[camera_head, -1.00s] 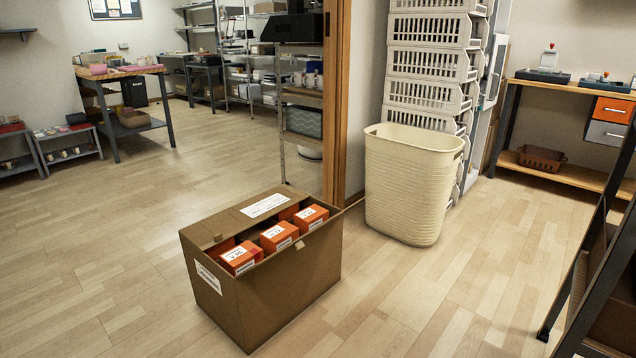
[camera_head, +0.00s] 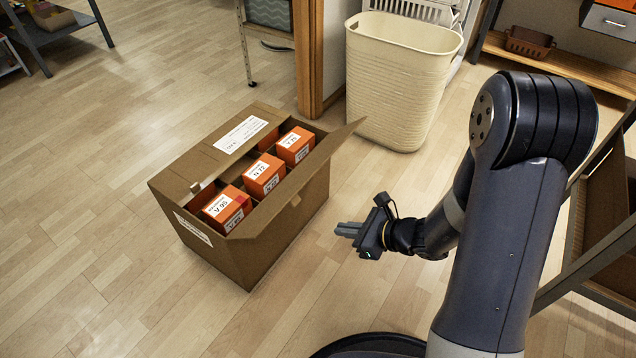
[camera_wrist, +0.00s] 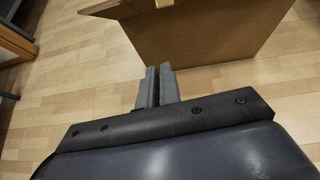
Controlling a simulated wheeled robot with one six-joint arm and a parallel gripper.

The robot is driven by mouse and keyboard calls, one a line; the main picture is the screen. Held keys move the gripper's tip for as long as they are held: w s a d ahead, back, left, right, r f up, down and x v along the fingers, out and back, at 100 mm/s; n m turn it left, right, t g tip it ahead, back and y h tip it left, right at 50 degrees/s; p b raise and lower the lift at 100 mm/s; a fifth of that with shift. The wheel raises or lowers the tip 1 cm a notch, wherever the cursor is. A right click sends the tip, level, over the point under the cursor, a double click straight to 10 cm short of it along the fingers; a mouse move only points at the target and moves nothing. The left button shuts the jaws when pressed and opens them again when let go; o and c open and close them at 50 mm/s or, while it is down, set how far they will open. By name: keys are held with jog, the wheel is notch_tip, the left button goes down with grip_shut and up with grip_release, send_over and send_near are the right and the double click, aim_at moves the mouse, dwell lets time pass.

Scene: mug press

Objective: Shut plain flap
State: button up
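The brown cardboard box (camera_head: 262,222) stands on the floor, left of my gripper. Its plain flap (camera_head: 300,178) is on the near side, open and slanting up and outward from the box. A flap with a white label (camera_head: 222,143) lies folded inward over the far side. My gripper (camera_head: 345,230) is apart from the box, to the right of its near wall, below the plain flap's outer edge. The gripper is empty, its fingers together. In the wrist view, the fingers (camera_wrist: 158,85) point at the box wall (camera_wrist: 205,35), with part of the flap (camera_wrist: 115,9) at the top.
Several orange cartons (camera_head: 264,175) sit inside the box. A cream basket (camera_head: 400,85) stands behind, near a wooden door post (camera_head: 309,60). A dark-framed rack (camera_head: 600,220) is at the right, close to my arm. The floor left of the box is clear.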

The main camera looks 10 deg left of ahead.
jog(key=shift+w+f+m, duration=0.15)
jog(key=shift+w+m, duration=0.25)
jog(key=shift+w, duration=0.25)
grip_shut()
jog(key=w+a+f+b, duration=0.2)
jog(key=w+a+b, duration=0.1)
jog(key=a, duration=0.7)
jog(key=shift+w+a+f+t, duration=0.2)
jog(key=shift+w+t, duration=0.1)
jog(key=shift+w, duration=0.6)
jog(key=shift+r, duration=0.15)
